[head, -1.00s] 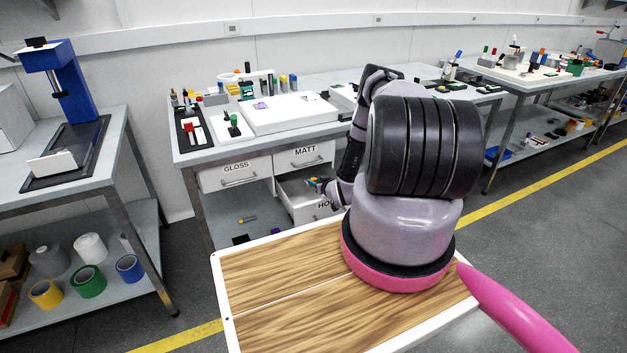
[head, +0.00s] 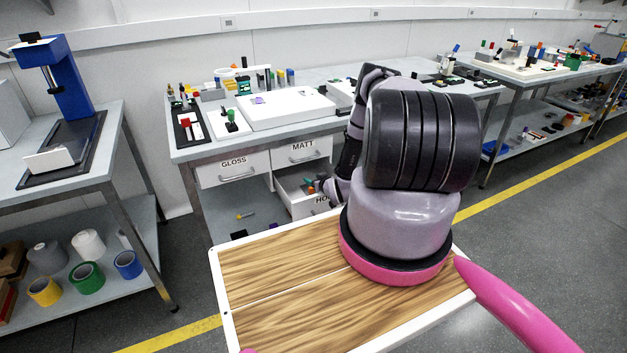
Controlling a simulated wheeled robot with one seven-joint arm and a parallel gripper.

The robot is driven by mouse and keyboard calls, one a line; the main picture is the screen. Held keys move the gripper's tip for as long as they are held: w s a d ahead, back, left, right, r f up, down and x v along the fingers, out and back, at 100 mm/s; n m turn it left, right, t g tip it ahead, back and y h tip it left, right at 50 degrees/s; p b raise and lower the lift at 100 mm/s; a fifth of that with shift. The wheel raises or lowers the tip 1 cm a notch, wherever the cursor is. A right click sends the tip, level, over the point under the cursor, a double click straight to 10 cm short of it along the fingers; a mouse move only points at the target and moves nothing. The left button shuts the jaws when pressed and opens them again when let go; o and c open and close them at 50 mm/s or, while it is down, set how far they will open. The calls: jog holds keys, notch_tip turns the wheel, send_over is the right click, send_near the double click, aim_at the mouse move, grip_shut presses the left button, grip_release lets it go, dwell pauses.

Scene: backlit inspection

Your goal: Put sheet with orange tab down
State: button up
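I cannot make out a sheet with an orange tab in the head view. My gripper (head: 326,186) is mostly hidden behind my own arm, at the open drawer (head: 297,205) under the middle bench. Its fingers are too small and covered to tell whether they are open, shut or holding something. Small coloured bits (head: 311,187), some orange and teal, show by the drawer opening, but I cannot tell what they belong to. A white flat box (head: 285,110) lies on the bench top with a small purple-marked piece (head: 258,100) on it.
Shut drawers labelled GLOSS (head: 236,170) and MATT (head: 302,150) sit beside and above the open one. Stamps and bottles crowd the middle bench (head: 190,153). A blue press (head: 62,85) stands on the left bench. Grey floor (head: 540,230) is clear at right.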

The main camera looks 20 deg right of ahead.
jog(key=shift+r, duration=0.25)
jog(key=v, duration=1.2)
jog(key=shift+r, duration=0.4)
